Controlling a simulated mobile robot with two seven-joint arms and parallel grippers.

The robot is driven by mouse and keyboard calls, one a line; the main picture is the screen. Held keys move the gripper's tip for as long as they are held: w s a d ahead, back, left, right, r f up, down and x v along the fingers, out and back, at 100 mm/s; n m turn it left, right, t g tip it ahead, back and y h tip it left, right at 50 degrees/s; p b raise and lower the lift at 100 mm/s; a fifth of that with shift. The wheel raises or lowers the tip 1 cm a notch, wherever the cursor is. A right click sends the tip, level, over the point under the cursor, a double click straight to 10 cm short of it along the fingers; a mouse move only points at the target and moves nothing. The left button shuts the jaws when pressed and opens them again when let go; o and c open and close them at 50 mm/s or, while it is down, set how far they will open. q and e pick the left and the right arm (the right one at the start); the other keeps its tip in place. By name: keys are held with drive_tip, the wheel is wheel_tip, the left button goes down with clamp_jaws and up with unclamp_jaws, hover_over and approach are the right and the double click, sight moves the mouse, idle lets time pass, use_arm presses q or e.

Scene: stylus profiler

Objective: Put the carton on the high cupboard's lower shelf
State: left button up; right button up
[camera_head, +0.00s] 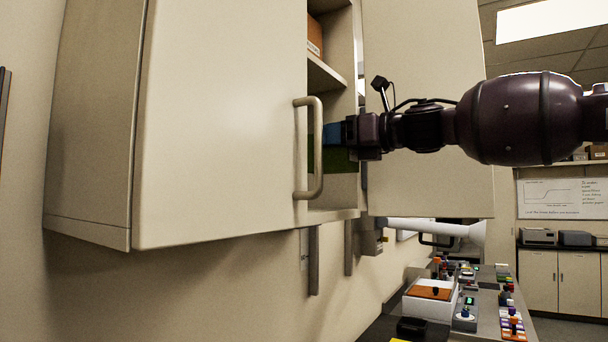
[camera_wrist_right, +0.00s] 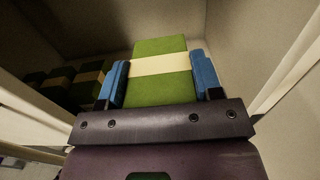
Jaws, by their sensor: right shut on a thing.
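The high cupboard (camera_head: 220,120) hangs on the left wall with both doors open. Its lower shelf (camera_head: 333,203) shows between the doors. The carton is green with a pale band; in the right wrist view the carton (camera_wrist_right: 160,88) lies between the blue fingers of my right gripper (camera_wrist_right: 160,82). My right gripper is shut on the carton, inside the cupboard opening. In the head view, the carton (camera_head: 337,160) is mostly hidden by the left door and my gripper. Whether its underside touches the shelf cannot be told. My left gripper is not in view.
An orange-brown box (camera_head: 314,38) stands on the upper shelf (camera_head: 325,75). Several dark boxes with pale bands (camera_wrist_right: 65,83) sit at the left inside the cupboard. The left door's handle (camera_head: 309,148) and the right door (camera_head: 430,185) flank my arm. A cluttered bench (camera_head: 485,310) lies below.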

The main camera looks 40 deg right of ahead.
drive_tip(key=shift+x, duration=2.05)
drive_tip(key=w+f, duration=0.1)
drive_tip(key=f, duration=0.1)
drive_tip(key=w+a+f, duration=0.1)
drive_tip(key=f, duration=0.1)
drive_tip(key=w+f, duration=0.1)
drive_tip(key=f, duration=0.1)
drive_tip(key=shift+a, duration=0.2)
drive_tip(key=shift+f, duration=0.35)
drive_tip(key=shift+w+d+f, duration=0.1)
drive_tip(key=shift+w+f, duration=0.1)
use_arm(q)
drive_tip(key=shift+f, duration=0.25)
